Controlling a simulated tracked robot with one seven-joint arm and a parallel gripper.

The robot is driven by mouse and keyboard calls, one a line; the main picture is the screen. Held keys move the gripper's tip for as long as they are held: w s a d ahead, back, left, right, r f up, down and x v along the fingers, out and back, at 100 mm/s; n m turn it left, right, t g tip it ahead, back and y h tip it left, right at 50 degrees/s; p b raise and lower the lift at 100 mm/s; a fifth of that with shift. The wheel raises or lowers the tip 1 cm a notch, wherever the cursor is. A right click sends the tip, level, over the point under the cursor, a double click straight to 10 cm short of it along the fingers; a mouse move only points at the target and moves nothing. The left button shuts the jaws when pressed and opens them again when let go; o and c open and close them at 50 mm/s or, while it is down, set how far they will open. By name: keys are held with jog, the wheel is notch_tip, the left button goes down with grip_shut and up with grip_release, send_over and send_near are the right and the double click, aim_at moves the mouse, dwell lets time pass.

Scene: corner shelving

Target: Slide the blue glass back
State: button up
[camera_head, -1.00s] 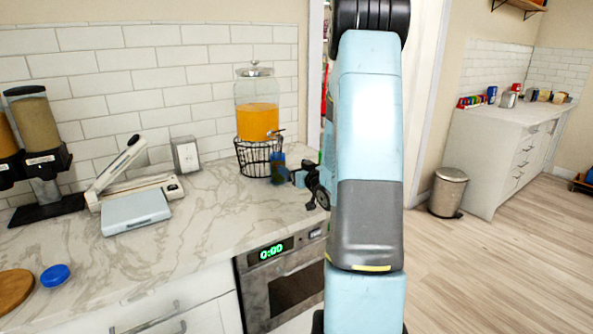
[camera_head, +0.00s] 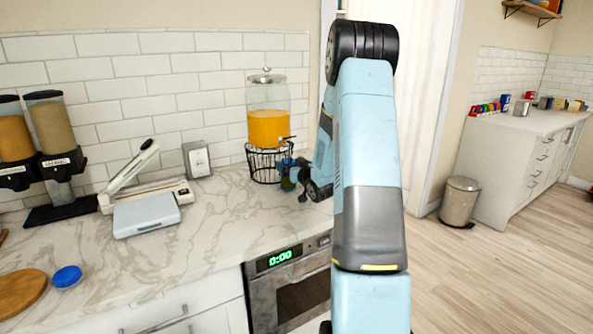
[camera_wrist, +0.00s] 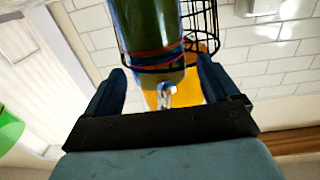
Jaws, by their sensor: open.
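The blue glass (camera_head: 287,183) stands on the marble counter in front of the juice dispenser's wire stand, partly hidden by my gripper. In the wrist view the glass (camera_wrist: 150,30) looks dark blue-green and fills the top middle. My gripper (camera_head: 300,180) is at the glass from the right in the head view. In the wrist view my gripper (camera_wrist: 160,66) is open, with one finger on each side of the glass. I cannot tell whether either finger touches it.
The dispenser (camera_head: 268,125) with orange juice sits on a black wire stand (camera_head: 266,164) close behind the glass. The counter (camera_head: 225,215) in front is clear.

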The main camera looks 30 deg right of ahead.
jog(key=shift+w, duration=1.25)
jog(key=c, duration=1.3)
jog(key=shift+s, duration=0.15)
jog(key=shift+c, duration=0.2)
jog(key=s, duration=0.7)
jog(key=shift+s+d, duration=0.2)
jog(key=shift+s, duration=0.15)
jog(key=shift+a, duration=0.15)
jog(key=a, duration=1.8)
jog(key=shift+s+a, duration=0.2)
jog(key=shift+s, duration=0.15)
dwell(2.7)
